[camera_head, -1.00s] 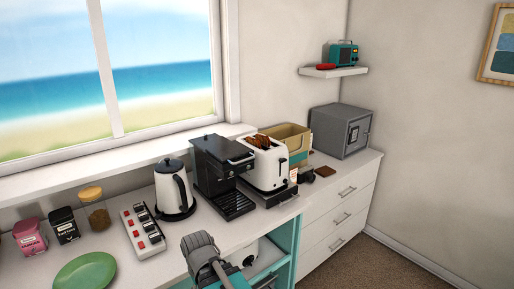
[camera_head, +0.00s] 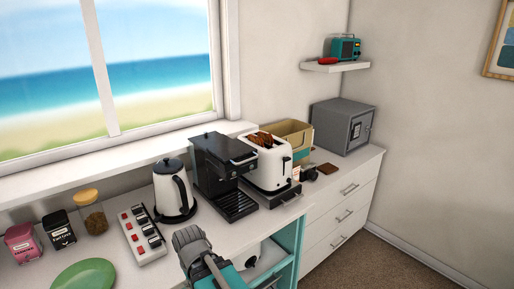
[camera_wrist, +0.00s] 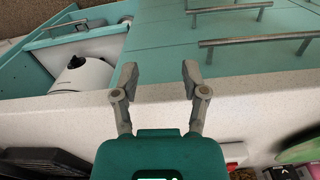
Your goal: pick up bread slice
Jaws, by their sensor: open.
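Browned bread slices (camera_head: 262,139) stick up out of the slots of the white toaster (camera_head: 270,165), which stands on the counter right of the coffee machine. My gripper (camera_wrist: 158,78) shows in the wrist view with its two grey fingers spread apart and nothing between them. It points at the counter edge and the teal cabinet fronts. In the head view, part of my arm (camera_head: 190,240) shows at the bottom middle, in front of the counter and well short of the toaster. The bread is not visible in the wrist view.
A black coffee machine (camera_head: 224,175), a white kettle (camera_head: 173,190) and a power strip (camera_head: 143,235) stand left of the toaster. A cardboard box (camera_head: 292,132) is behind it and a grey safe (camera_head: 343,125) to its right. An open teal drawer holds a white pot (camera_wrist: 85,74).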

